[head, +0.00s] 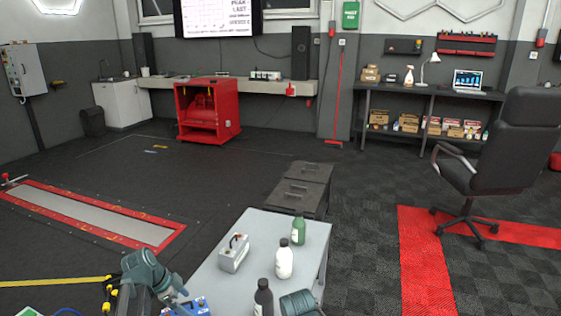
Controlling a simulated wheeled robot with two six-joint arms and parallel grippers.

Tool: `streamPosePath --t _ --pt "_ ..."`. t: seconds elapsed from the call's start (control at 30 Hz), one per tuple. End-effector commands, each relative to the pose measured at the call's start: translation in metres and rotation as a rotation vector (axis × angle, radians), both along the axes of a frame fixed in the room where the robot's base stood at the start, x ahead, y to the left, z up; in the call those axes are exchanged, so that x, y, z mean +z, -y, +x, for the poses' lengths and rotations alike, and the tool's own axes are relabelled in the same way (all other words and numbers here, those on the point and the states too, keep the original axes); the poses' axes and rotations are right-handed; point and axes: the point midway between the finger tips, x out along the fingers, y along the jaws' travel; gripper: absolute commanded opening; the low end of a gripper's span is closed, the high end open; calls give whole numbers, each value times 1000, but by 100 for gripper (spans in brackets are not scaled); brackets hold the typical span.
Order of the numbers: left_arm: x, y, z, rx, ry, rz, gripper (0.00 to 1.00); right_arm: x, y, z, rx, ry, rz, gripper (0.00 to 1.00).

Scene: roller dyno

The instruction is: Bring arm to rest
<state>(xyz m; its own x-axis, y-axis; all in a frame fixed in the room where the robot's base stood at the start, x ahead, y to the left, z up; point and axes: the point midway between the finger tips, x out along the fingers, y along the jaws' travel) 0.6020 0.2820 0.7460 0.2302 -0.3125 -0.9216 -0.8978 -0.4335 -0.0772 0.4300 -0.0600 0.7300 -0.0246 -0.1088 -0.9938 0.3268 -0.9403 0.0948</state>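My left arm (148,272) comes in at the bottom left, a teal and grey joint at the left edge of the grey table (215,268). Part of my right arm (299,303) shows at the bottom edge, over the table's near right side. I see no fingertips of either gripper; both seem to be below the picture or hidden behind the links.
A blue device (190,306) is cut off at the bottom, beside my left arm. Dark cases (303,187) stand behind the table. The red-framed roller bed (90,212) lies in the floor at left. An office chair (496,155) stands at right. Floor between is mostly clear.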

Motion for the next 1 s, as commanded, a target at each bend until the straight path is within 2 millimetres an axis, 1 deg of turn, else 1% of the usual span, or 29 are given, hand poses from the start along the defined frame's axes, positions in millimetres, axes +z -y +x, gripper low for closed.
streamPosePath --t 0.03,0.1,0.7,0.8,1.0 --pt "10 -2 -2 1 0 0 100 10 0 0 0 0 0 100" --pt "6 -13 -15 4 0 -1 100 6 0 0 0 0 0 100" --pt "16 -89 -95 4 0 -1 100 16 0 0 0 0 0 100" --pt "17 -99 -105 3 0 0 100 17 0 0 0 0 0 100" --pt "18 -110 -117 1 0 0 100 18 0 0 0 0 0 100"
